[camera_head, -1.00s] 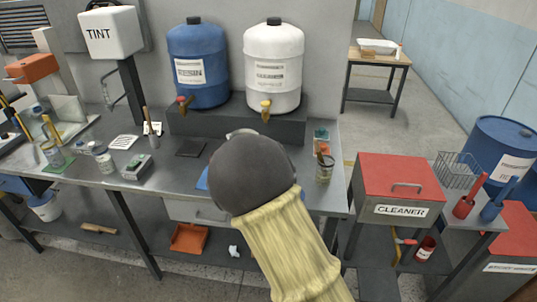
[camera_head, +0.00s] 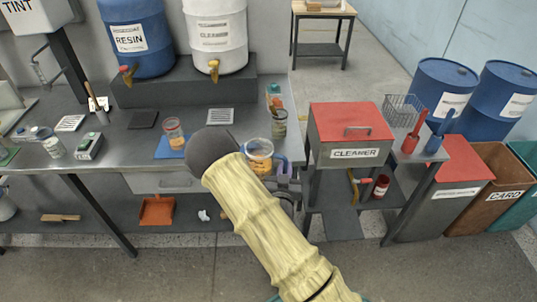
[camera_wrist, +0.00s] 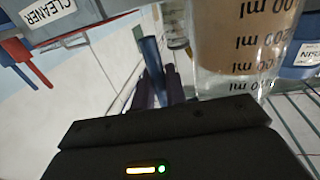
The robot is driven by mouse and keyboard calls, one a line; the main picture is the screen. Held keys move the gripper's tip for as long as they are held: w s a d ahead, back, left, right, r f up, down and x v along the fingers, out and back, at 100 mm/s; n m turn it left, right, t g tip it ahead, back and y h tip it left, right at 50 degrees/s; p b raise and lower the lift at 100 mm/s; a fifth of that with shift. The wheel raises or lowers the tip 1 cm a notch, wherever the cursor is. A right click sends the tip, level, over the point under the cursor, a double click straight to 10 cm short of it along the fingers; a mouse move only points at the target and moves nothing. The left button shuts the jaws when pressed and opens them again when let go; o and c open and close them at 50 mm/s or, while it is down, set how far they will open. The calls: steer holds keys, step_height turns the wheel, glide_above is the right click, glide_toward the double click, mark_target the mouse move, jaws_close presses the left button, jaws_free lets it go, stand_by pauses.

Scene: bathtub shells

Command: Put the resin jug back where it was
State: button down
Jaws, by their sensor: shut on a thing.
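The resin jug (camera_head: 259,157) is a clear jug with amber-brown contents. In the wrist view it is large, with ml marks (camera_wrist: 245,45) on its wall. My gripper (camera_head: 285,180) is shut on the jug's blue handle, on the right side of the jug in the head view. In the wrist view the dark fingers (camera_wrist: 160,88) close around the handle. The jug appears near the bench's front edge; whether it touches the bench is unclear. My forearm hides part of the bench in front of it.
A small cup (camera_head: 173,132) stands on a blue mat (camera_head: 171,150). The red-lidded cleaner box (camera_head: 350,125) is to the right.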

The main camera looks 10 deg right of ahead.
step_height(320, 180, down, 12)
steer(key=d+b, duration=0.2)
steer(key=b, duration=0.8)
steer(key=shift+s+r+m+h, duration=0.2)
steer(key=shift+s+m+h, duration=0.1)
steer(key=shift+s, duration=0.1)
steer(key=shift+d, duration=0.1)
